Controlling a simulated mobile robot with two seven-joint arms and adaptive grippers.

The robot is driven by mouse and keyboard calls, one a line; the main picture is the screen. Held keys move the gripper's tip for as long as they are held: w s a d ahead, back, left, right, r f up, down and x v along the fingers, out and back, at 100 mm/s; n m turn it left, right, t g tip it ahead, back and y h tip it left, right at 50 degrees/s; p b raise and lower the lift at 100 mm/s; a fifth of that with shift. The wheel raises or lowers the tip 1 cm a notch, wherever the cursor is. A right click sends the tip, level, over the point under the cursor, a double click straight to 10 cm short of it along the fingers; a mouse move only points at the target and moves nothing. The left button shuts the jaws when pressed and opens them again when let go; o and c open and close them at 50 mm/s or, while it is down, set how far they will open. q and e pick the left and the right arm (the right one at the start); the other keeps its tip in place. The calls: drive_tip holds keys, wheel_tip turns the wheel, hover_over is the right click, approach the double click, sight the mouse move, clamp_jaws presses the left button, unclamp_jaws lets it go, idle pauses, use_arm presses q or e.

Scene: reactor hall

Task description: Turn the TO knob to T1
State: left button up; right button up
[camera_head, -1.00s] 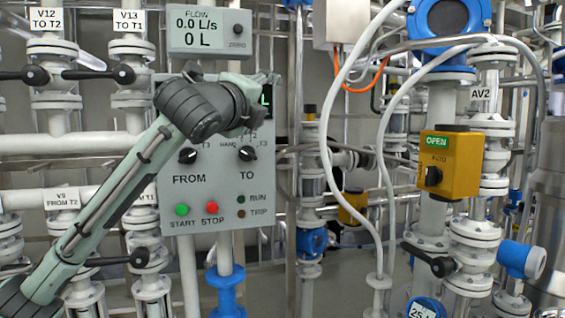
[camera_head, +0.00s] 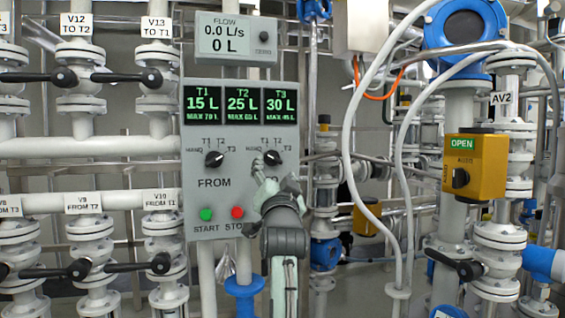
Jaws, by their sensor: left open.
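The TO knob (camera_head: 274,157) is a small black dial on the right of the grey control panel (camera_head: 196,225), with HAND, T1, T2 and T3 printed around it. Its pointer direction is too small to tell surely. My left gripper (camera_head: 260,168) is open, in front of the panel, just left of and below the TO knob. I cannot tell whether a finger touches the knob. My right gripper is not in view.
The FROM knob (camera_head: 214,159) is left of the TO knob. The green START button (camera_head: 206,214) and red STOP button (camera_head: 237,212) sit below. Tank displays (camera_head: 239,105) read 15, 25 and 30 L. Valve handles (camera_head: 127,77) stand at left; a white hose (camera_head: 350,150) hangs at right.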

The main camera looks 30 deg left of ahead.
sight(274, 160)
use_arm(q)
drive_tip(key=x, duration=0.4)
drive_tip(key=shift+w+a+r, duration=0.1)
drive_tip(key=shift+r, duration=0.05)
drive_tip(key=shift+w+a+r, duration=0.15)
drive_tip(key=shift+w+a, duration=0.2)
drive_tip(key=shift+w, duration=0.1)
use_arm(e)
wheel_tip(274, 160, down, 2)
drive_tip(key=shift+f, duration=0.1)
